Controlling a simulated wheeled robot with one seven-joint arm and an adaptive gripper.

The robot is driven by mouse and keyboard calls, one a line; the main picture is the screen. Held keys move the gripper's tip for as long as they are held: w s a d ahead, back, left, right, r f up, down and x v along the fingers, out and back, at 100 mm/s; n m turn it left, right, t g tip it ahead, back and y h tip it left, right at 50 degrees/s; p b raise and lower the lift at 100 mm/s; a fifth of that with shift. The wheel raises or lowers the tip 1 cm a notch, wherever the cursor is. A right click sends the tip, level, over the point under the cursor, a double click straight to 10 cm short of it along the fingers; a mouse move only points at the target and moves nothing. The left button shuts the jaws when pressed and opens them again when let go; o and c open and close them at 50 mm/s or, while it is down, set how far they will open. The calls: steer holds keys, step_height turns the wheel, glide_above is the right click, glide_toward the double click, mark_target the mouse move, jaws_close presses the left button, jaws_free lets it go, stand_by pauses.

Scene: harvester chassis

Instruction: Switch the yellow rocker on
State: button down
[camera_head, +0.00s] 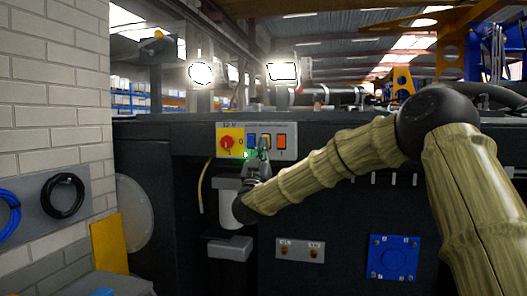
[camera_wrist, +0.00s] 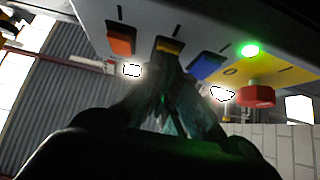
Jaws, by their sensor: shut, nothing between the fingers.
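The yellow rocker (camera_head: 266,138) sits in a grey switch panel (camera_head: 293,153), between a blue rocker (camera_head: 251,139) and an orange rocker (camera_head: 282,142). In the wrist view the yellow rocker (camera_wrist: 170,46) lies just beyond my fingertips, in a dark frame. My gripper (camera_head: 263,151) is shut and empty, pointing up at the panel. In the wrist view the gripper (camera_wrist: 168,68) has its fingertips together right at the edge of the yellow rocker. I cannot tell whether they touch it. In the head view the fingers hide its lower part.
A red knob (camera_head: 226,142) on a yellow plate and a lit green lamp (camera_head: 247,154) are left of the rockers. The blue rocker (camera_wrist: 206,65) is close beside my fingers. A grey cylinder (camera_head: 228,203) stands below the panel. A brick wall (camera_head: 55,85) is at left.

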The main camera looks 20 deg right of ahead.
steer(key=b+v, duration=0.6)
steer(key=v, duration=0.7)
